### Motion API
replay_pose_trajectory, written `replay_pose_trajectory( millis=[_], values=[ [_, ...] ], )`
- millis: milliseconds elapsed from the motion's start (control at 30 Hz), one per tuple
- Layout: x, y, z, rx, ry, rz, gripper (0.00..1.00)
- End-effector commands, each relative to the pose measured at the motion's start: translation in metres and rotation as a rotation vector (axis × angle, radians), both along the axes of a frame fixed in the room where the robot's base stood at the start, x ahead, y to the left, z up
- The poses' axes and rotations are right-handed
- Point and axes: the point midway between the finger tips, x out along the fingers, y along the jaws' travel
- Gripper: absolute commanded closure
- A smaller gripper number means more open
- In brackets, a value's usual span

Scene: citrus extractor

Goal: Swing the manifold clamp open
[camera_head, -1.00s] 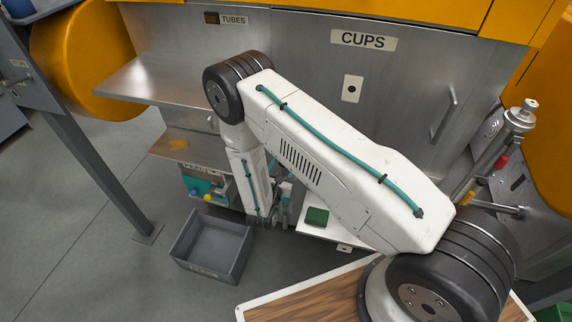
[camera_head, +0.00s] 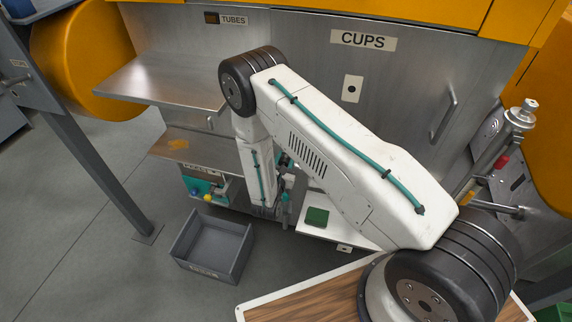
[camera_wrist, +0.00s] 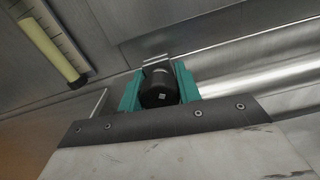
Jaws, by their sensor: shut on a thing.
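In the wrist view, my gripper (camera_wrist: 158,80) has its two teal fingers on either side of a short black cylindrical grip (camera_wrist: 160,92) with a small pale mark on its end. The gripper is shut on this grip. A metal bracket shows just behind the grip. I take the grip to be the manifold clamp's handle, but the rest of the clamp cannot be made out. In the head view, my arm hides most of the gripper and the place where it holds.
A pale yellow tube (camera_wrist: 48,48) is on the panel at the wrist view's upper left. In the head view, a grey bin (camera_head: 233,257) stands on the floor. A white shelf (camera_head: 322,232) bears a green block (camera_head: 317,216). Steel shelves (camera_head: 150,84) jut out at left.

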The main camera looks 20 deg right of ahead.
Motion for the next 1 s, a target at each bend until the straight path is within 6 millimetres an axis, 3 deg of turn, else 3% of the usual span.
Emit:
replay_pose_trajectory(
  millis=[400, 733, 767, 833, 1000],
  values=[
    [-0.018, 0.013, -0.01, -0.128, -0.174, 0.0, 0.86],
    [-0.02, 0.014, -0.01, -0.143, -0.195, 0.0, 0.86],
    [-0.02, 0.014, -0.01, -0.143, -0.195, 0.0, 0.58],
    [-0.02, 0.014, -0.01, -0.143, -0.195, 0.0, 0.41],
    [-0.02, 0.014, -0.01, -0.142, -0.196, 0.0, 0.41]
  ],
)
